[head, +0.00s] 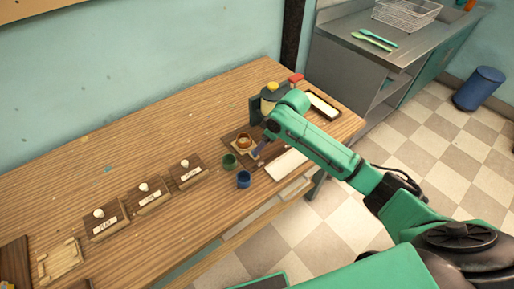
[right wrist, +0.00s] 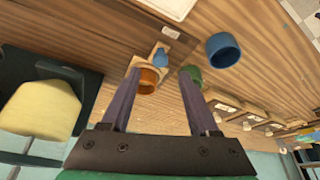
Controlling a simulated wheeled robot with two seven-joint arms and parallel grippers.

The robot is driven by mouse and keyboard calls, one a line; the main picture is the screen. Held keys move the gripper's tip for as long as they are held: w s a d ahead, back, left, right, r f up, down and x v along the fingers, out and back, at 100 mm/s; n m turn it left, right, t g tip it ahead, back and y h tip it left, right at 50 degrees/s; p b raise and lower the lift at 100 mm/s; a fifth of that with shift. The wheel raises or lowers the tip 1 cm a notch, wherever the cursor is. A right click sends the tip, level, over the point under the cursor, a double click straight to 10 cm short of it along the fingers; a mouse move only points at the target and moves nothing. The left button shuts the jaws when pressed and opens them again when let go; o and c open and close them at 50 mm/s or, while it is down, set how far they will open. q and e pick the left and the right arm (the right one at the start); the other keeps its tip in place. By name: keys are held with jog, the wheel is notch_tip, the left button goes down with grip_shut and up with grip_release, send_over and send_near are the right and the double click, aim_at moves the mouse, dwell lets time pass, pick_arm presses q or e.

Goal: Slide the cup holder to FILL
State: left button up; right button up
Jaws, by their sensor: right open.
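The cup holder (head: 236,149) looks like a light wooden piece on the table, with an orange-brown cup (head: 244,141) in or on it. In the right wrist view, the orange cup (right wrist: 149,80) shows between my fingers, nearer the left one, beside the holder's pale wood (right wrist: 178,49) and a small blue knob (right wrist: 160,57). My right gripper (head: 260,150) is open, close to the holder's right side in the head view; it also shows in the wrist view (right wrist: 160,74). I cannot tell whether it touches anything. No FILL mark is legible. My left gripper is not in view.
A green cup (head: 229,161) and a blue cup (head: 243,180) stand near the holder. A dark machine with a yellow top (head: 271,88) stands behind. Three wooden blocks with white knobs (head: 150,195) stand at left. A white tray (head: 287,164) lies near the front edge.

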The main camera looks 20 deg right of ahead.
jog(key=x, duration=0.5)
jog(key=shift+w+a+f, duration=0.15)
jog(key=shift+f, duration=0.15)
grip_shut()
dwell(1.0)
